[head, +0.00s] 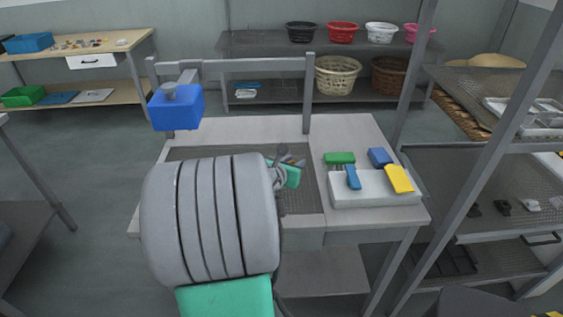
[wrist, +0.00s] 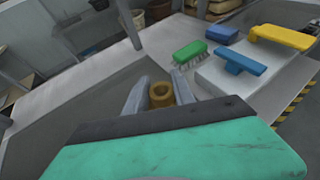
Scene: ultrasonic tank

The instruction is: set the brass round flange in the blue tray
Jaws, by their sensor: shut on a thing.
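My gripper (wrist: 160,92) is shut on the brass round flange (wrist: 161,95), a ring with an open hole, held between the two grey fingers in the wrist view. In the head view my gripper is mostly hidden behind my own arm, over the mesh-covered basin of the bench, and the flange can hardly be made out. A blue open tray (head: 28,42) stands on the wooden table at the far left. I cannot tell which one the task means.
A white block (head: 375,190) holds blue and yellow brushes right of the basin, with a green brush (head: 339,158) behind it. A blue box (head: 176,108) is on the bench's left post. Metal racks stand at right; floor is clear at left.

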